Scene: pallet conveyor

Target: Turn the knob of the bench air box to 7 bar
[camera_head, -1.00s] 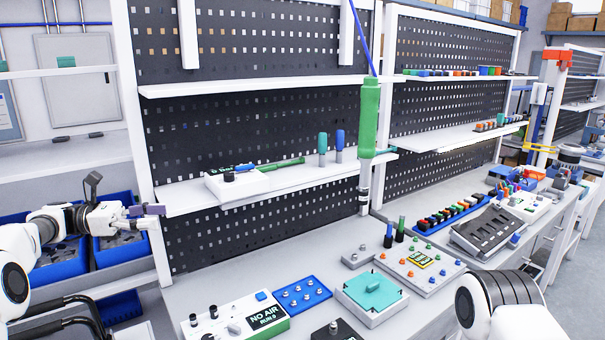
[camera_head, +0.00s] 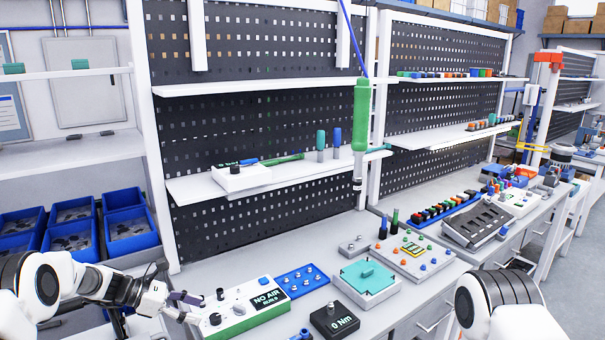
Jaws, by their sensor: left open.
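The bench air box (camera_head: 257,319), white on top with a green front, stands on the bench at the lower middle. Its dark display (camera_head: 268,299) reads "NO AIR" with a smaller line under it. A light grey knob (camera_head: 238,309) and two dark round parts show on its top; which of these is the pressure knob I cannot tell. My left gripper (camera_head: 191,308) is open and empty, just left of the box, with its fingers pointing towards it. No contact with the box can be made out. My right gripper is out of view; only my right arm shows.
A blue tray (camera_head: 302,285) with several small metal parts lies right of the box. A black "0 Nm" unit (camera_head: 334,319) and a teal-topped fixture (camera_head: 367,280) stand beyond it. A green tool (camera_head: 361,115) hangs above the bench. Blue bins (camera_head: 130,232) stand at left.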

